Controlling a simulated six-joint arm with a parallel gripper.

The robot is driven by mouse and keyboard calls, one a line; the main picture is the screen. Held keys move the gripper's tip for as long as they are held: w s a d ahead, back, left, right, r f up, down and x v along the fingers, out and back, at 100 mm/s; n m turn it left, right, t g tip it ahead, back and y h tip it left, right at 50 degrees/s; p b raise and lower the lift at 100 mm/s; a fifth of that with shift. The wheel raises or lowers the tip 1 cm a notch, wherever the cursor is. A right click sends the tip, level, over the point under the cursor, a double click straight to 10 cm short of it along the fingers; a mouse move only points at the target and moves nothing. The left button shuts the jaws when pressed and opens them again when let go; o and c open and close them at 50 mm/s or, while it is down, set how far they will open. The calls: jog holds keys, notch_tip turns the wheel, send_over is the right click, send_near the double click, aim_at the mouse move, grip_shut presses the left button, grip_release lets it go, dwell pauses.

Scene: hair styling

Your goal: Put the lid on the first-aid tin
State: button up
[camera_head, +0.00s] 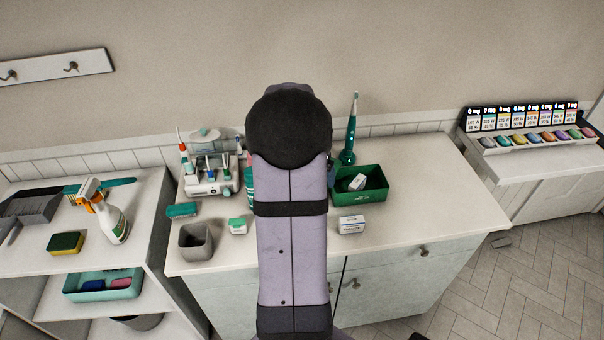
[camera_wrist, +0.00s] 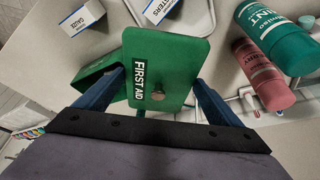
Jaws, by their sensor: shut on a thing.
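The flat green lid (camera_wrist: 178,52) with white "FIRST AID" lettering and a small round knob shows in the wrist view. My gripper (camera_wrist: 160,84) is shut on it, with one blue finger at each side. The lid is clear in front of the camera, partly covering a green box shape (camera_wrist: 92,76) that looks like the tin. In the head view the open green tin (camera_head: 362,198) stands on the counter right of my arm, with a white box (camera_head: 357,182) and something dark inside.
A small white box (camera_head: 352,225) stands in front of the tin and a green-white box (camera_head: 238,226) left of my arm. A green toothbrush (camera_head: 350,135) stands behind the tin. The counter's right part is clear.

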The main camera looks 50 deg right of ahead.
jog(key=s+d+r+m+g+y+p, duration=0.1)
jog(key=s+d+r+m+g+p, duration=0.2)
jog(key=s+d+m+p, duration=0.4)
jog(key=d+m+g, duration=0.1)
jog(key=d+m, duration=0.2)
jog(key=m, duration=0.1)
jog(key=shift+s+d, duration=0.2)
jog(key=shift+s, duration=0.2)
jog(key=shift+f, duration=0.1)
jog(key=shift+f+b, duration=1.65)
jog(key=shift+f, duration=1.05)
jog(key=shift+f+b, duration=0.4)
jog(key=shift+b, duration=0.95)
dwell(0.7)
jog(key=o, duration=0.9)
